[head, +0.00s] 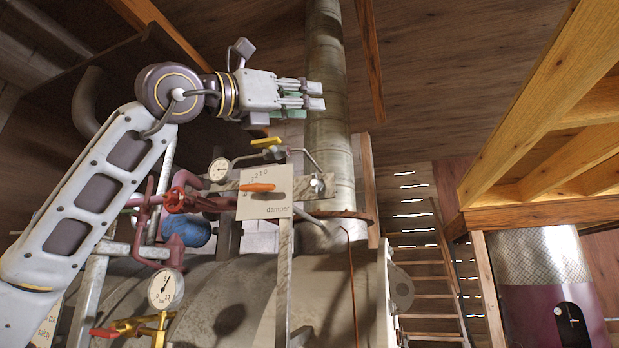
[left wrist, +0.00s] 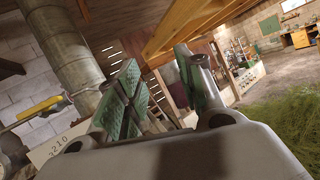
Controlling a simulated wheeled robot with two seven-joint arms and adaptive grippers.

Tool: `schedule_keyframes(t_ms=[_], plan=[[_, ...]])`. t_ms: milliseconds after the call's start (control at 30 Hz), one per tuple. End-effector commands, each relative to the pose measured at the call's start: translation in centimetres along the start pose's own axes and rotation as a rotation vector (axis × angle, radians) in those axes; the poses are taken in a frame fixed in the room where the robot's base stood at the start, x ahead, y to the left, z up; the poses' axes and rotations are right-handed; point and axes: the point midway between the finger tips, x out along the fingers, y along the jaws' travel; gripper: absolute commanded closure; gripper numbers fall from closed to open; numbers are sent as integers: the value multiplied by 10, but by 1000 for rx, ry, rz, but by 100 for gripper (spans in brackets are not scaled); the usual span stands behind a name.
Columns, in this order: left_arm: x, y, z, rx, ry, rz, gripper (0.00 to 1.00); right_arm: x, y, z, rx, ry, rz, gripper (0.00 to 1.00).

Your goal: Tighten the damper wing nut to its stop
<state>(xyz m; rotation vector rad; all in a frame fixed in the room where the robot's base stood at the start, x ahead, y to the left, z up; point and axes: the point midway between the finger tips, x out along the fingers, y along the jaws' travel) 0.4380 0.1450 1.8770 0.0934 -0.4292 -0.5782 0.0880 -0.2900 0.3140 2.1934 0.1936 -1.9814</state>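The damper plate (head: 265,205) is a pale plate marked "damper" with a number scale and an orange lever (head: 257,187). A small silvery fitting (head: 317,184), which looks like the wing nut, sits on the metal bar just right of the plate; its exact shape is too small to tell. My left gripper (head: 314,97) is above the plate and fitting, apart from both, in front of the flue pipe. In the left wrist view its green-padded fingers (left wrist: 160,90) stand apart with nothing between them. The numbered plate (left wrist: 55,143) shows there at lower left. My right gripper is not in view.
A yellow-handled lever (head: 266,142) and thin pipes lie between my left gripper and the plate. The flue pipe (head: 328,120) rises behind. Gauges (head: 166,288) and red valves (head: 175,200) crowd the left. A wooden platform (head: 545,110) overhangs at right.

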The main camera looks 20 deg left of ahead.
Motion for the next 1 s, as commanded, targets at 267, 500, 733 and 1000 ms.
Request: schedule_keyframes(t_ms=[267, 500, 733, 1000], plan=[[-8, 40, -44, -14, 200, 184, 63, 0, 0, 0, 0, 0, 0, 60], [-24, 62, -79, -72, 361, 305, 63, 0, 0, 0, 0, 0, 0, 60], [-32, 68, -92, -134, 416, 352, 63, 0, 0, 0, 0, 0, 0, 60], [-32, 68, -92, -142, 413, 352, 63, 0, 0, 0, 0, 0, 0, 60]])
